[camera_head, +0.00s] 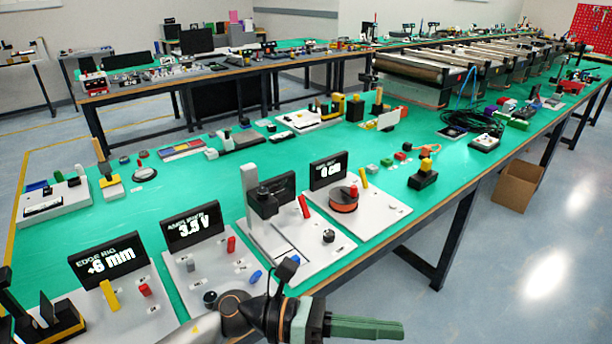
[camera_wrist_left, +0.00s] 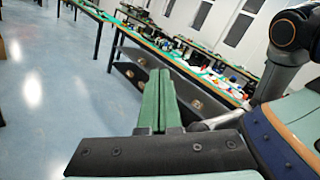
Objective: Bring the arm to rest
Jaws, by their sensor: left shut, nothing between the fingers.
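My left arm comes in from the bottom of the head view. Its gripper (camera_head: 366,328) has green fingers that point right, past the front edge of the green-topped table (camera_head: 400,222), over the floor side. The fingers lie together with nothing between them. In the left wrist view the same green fingers (camera_wrist_left: 158,100) are shut side by side, with the floor and tables beyond. My right gripper is not in either view.
Grey boards with displays reading "+6 mm" (camera_head: 108,260) and "3.5 V" (camera_head: 192,226) stand near the table's front edge, close to my arm. A cardboard box (camera_head: 518,186) sits on the floor at right. The floor at lower right is clear.

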